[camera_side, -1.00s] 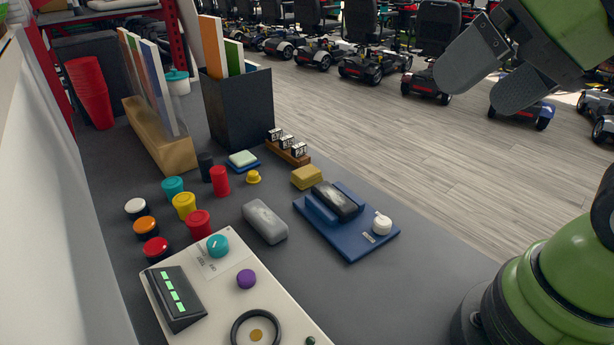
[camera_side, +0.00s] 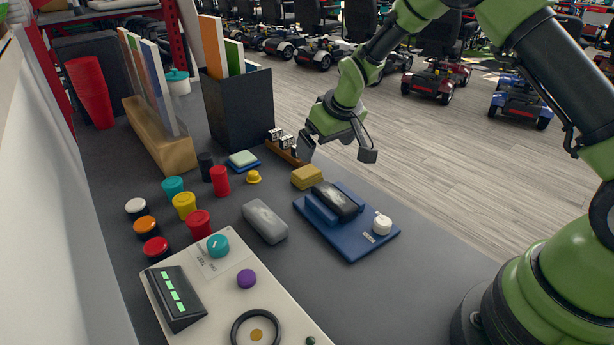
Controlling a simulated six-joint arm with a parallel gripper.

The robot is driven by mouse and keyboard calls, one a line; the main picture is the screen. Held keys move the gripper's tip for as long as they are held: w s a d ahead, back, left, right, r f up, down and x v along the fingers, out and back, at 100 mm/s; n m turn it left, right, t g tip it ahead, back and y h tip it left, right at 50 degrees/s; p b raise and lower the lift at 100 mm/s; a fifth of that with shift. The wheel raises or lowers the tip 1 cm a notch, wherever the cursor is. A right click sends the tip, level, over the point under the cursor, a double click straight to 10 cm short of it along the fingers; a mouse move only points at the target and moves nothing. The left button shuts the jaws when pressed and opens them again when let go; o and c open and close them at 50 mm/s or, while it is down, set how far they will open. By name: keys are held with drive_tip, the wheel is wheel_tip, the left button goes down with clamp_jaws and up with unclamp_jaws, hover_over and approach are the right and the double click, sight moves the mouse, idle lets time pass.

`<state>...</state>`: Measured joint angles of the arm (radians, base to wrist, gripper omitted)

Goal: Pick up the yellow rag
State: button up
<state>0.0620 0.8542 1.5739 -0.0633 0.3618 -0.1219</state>
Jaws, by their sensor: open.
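The yellow rag (camera_side: 307,177) looks like a small folded mustard-yellow block. It lies on the grey table, behind the blue base and right of the small yellow knob. My gripper (camera_side: 338,158) is open and empty. It hangs above and a little to the right of the rag, with its two dark fingers spread apart. In this view the gripper does not appear to touch the rag.
A blue base (camera_side: 360,240) with a dark block and white knob stands in front of the rag. A wooden block with small cubes (camera_side: 284,150) is just behind it. A grey block (camera_side: 265,222) lies front left, and a dark bin (camera_side: 240,112) stands behind.

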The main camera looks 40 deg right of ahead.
sight(313, 176)
drive_tip(key=x, duration=1.1)
drive_tip(key=shift+s+f, duration=0.15)
drive_tip(key=shift+f, duration=0.1)
drive_tip(key=shift+c, duration=0.2)
drive_tip(key=c, duration=1)
